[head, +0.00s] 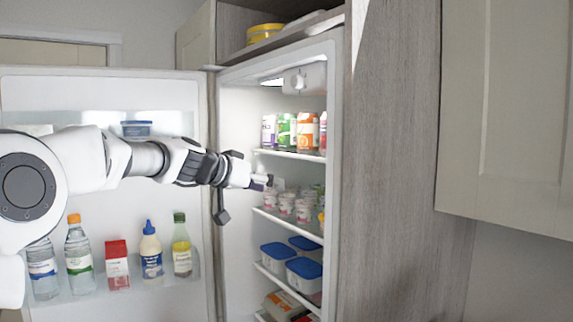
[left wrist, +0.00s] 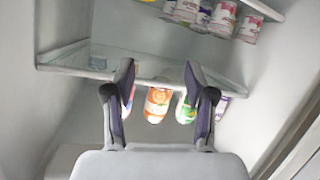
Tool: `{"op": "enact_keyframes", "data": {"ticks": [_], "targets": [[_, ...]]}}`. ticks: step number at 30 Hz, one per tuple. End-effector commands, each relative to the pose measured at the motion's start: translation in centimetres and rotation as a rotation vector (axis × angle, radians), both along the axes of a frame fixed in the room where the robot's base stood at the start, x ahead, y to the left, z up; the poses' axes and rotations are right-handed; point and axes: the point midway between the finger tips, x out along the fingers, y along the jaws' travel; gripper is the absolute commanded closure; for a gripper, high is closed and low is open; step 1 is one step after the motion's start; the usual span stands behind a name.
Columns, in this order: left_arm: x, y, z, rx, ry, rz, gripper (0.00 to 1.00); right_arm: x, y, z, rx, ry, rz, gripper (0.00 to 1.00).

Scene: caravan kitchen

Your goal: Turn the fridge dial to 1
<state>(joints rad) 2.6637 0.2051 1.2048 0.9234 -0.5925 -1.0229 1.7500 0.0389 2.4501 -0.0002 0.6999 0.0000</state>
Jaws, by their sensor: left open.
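The fridge dial (head: 298,82) is a small round knob on the white housing at the top inside the open fridge. Its number marks are too small to read. My left gripper (head: 268,183) reaches into the fridge opening, below the dial and at about the height of the yoghurt pots, apart from the dial. In the left wrist view the two dark fingers (left wrist: 161,82) are spread with nothing held between them. The dial does not show clearly in that view. My right gripper is not in view.
Below are yoghurt pots (head: 286,204) and blue-lidded boxes (head: 304,272). The open fridge door (head: 100,95) with bottles stands behind my left arm. A wooden side panel (head: 395,150) borders the fridge at right.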

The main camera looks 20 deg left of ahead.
Motion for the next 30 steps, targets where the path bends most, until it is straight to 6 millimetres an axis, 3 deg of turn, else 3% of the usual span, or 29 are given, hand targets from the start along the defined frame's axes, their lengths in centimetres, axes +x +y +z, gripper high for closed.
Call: {"op": "enact_keyframes", "data": {"ticks": [1, 3, 6, 8, 11, 21, 30], "targets": [[-1.5, -0.1, 6.5, -0.011, -0.109, -0.049, 0.45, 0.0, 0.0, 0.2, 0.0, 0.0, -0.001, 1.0], [-4.0, -0.3, 13.4, -0.017, -0.238, -0.115, 0.45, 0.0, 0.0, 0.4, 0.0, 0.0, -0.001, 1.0], [-7.1, -0.6, 19.6, -0.014, -0.364, -0.181, 0.45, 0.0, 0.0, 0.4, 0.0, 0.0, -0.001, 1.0], [-8.0, -0.7, 21.3, -0.011, -0.401, -0.202, 0.45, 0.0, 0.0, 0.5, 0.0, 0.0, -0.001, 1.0], [-8.0, -1.2, 22.3, -0.009, -0.419, -0.213, 0.45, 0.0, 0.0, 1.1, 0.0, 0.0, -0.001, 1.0], [-3.2, -4.9, 22.4, -0.009, -0.416, -0.211, 0.45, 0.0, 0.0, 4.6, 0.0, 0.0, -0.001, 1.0], [-2.3, -5.5, 21.9, -0.01, -0.416, -0.209, 0.45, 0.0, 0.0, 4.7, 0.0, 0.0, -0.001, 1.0]]}}
